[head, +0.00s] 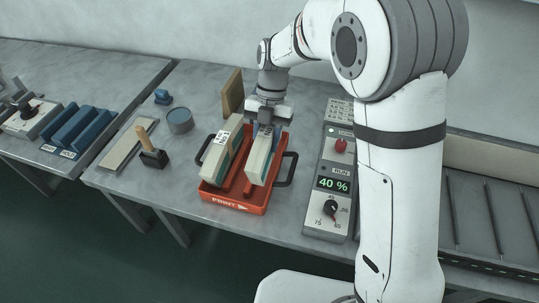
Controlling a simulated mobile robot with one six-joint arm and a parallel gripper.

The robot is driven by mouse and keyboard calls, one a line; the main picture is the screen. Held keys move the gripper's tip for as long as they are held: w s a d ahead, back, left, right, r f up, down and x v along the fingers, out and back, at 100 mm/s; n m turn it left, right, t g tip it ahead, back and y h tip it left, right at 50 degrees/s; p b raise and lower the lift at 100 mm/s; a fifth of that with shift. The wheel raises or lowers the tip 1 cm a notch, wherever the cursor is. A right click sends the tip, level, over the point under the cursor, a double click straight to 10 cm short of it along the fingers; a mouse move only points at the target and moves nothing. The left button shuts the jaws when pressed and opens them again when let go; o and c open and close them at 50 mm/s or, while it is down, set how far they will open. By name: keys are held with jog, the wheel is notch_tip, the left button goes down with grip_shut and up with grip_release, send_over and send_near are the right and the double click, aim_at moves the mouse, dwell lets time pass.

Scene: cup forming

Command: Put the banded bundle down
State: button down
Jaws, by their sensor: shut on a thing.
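A banded bundle (260,161) of pale sheets with a teal band and a white label stands on edge in the right side of an orange tray (231,202) marked PRINT. My gripper (267,122) comes down from above and is shut on the top of this bundle. A second, similar bundle (219,157) stands in the tray's left side, leaning a little. The fingertips are partly hidden, and I cannot tell whether the held bundle touches the tray floor.
A control box (331,184) reading 40 % with a red knob stands right of the tray. A stamp (151,151), a round tin (179,121), a flat bar (124,150) and a wooden block (232,93) lie around it. Blue holders (78,128) sit on the left table.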

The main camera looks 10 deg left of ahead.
jog(key=shift+d+f, duration=0.1)
jog(key=shift+f, duration=3.15)
jog(key=shift+f, duration=0.2)
jog(key=c, duration=1)
grip_release()
